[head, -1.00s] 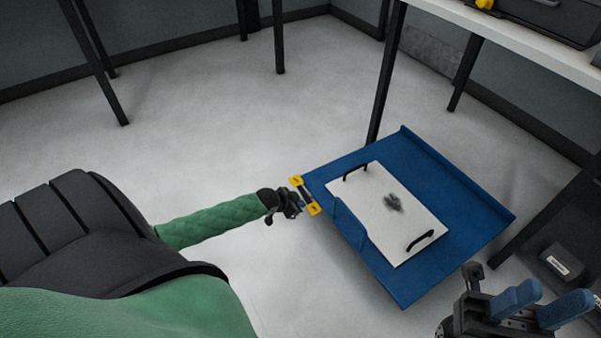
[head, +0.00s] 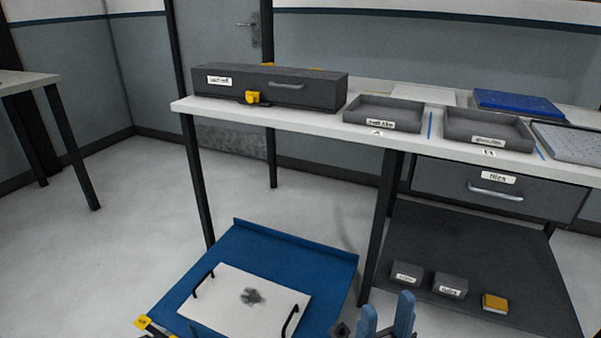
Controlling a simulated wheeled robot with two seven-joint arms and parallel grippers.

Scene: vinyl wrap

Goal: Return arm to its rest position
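My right gripper (head: 387,302) shows at the bottom edge, right of centre. Its two blue fingers point up with a clear gap between them, and nothing shows in the gap. It is in the picture just right of a blue platform (head: 330,262). The rest of my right arm is cut off by the frame. My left gripper does not show.
A white board (head: 222,292) with black handles lies on the blue platform. A yellow-and-black part (head: 142,321) is at its left. A long workbench (head: 340,125) carries a dark case (head: 270,85) and trays. Small boxes (head: 450,287) sit on a low shelf. Floor at left is clear.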

